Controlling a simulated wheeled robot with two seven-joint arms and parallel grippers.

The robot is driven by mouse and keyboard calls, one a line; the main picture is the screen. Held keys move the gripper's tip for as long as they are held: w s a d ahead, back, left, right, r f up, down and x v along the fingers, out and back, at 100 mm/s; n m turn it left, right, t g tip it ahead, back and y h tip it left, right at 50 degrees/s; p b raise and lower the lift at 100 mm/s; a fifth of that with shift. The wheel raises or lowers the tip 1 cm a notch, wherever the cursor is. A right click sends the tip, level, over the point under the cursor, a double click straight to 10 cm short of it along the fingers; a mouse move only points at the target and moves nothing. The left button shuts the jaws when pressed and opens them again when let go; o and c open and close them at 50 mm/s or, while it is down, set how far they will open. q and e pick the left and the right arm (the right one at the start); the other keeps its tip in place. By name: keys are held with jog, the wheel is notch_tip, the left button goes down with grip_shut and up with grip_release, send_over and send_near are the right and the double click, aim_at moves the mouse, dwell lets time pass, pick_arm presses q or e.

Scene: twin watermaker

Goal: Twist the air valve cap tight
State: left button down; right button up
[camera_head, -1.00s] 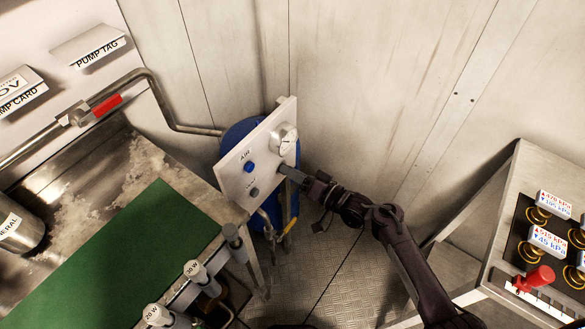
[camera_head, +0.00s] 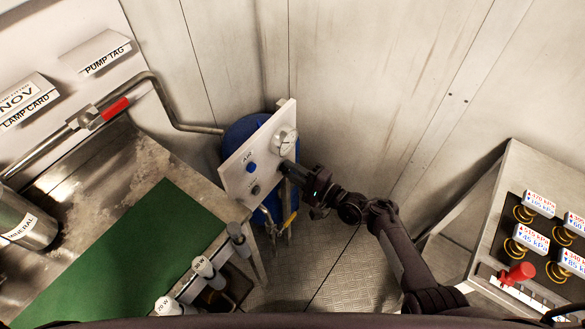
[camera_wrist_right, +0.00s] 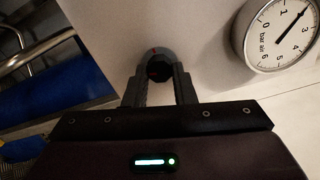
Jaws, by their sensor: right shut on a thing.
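The air valve cap (camera_wrist_right: 155,68) is a dark round knob with red marks on a grey collar, on the pale panel (camera_head: 238,178) labelled AIR. My right gripper (camera_wrist_right: 157,84) has its two fingers on either side of the cap and is shut on it. In the head view the right gripper (camera_head: 284,168) reaches the panel from the right, below the gauge, and hides the cap. How tight the cap is cannot be told. My left gripper is not in view.
A round pressure gauge (camera_head: 285,140) sits just above the gripper; it also shows in the wrist view (camera_wrist_right: 279,32), needle pointing up-right. A blue knob (camera_head: 251,167) and a grey knob (camera_head: 255,190) are on the panel. A blue tank (camera_head: 240,132) stands behind. A workbench with green mat (camera_head: 125,255) is at left.

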jog(key=m+p, duration=0.1)
jog(key=m, duration=0.6)
jog(key=shift+m+p, duration=0.3)
jog(key=shift+p, duration=0.05)
jog(key=m, duration=0.3)
jog(key=shift+m, duration=0.3)
jog(key=shift+s+f+m+p, duration=0.15)
jog(key=shift+m+p, duration=0.3)
jog(key=shift+m, duration=1.35)
jog(key=o, duration=1)
